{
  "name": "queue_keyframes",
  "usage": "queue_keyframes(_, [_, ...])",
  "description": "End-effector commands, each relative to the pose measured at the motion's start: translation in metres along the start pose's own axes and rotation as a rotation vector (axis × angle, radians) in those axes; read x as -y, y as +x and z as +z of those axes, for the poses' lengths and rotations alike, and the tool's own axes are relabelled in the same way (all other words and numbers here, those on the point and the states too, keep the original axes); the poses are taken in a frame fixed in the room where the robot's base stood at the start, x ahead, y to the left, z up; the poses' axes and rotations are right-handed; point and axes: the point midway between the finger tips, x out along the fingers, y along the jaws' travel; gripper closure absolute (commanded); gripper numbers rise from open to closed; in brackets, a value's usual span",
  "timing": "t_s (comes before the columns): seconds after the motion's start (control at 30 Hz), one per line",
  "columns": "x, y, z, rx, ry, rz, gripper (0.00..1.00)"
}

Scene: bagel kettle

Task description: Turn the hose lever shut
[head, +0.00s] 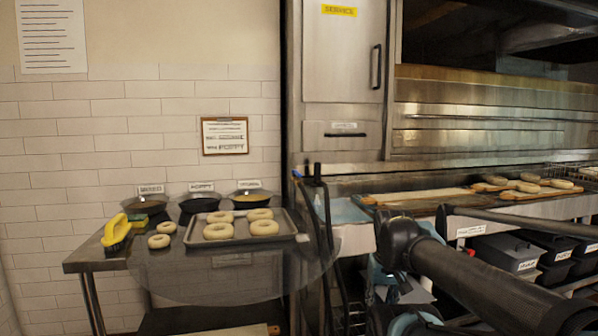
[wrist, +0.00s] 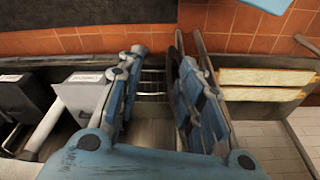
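A dark hose (head: 328,225) hangs at the front left corner of the steel kettle counter, left of my arm in the head view. In the head view my arm hides most of the gripper, which is low and right of the hose.
Boards with bagels (head: 530,187) lie on the right counter. Labelled dark bins (head: 513,252) stand below it.

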Motion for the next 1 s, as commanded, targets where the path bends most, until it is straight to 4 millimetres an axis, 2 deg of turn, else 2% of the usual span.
queue_keyframes(0.17, [0.006, -0.042, -0.039, 0.012, -0.013, -0.016, 0.66])
queue_keyframes(0.4, [0.022, -0.125, -0.120, 0.041, -0.045, -0.051, 0.66])
queue_keyframes(0.6, [0.041, -0.187, -0.190, 0.068, -0.074, -0.079, 0.66])
queue_keyframes(0.8, [0.062, -0.240, -0.257, 0.095, -0.103, -0.108, 0.66])
queue_keyframes(1.0, [0.088, -0.286, -0.323, 0.121, -0.133, -0.137, 0.66])
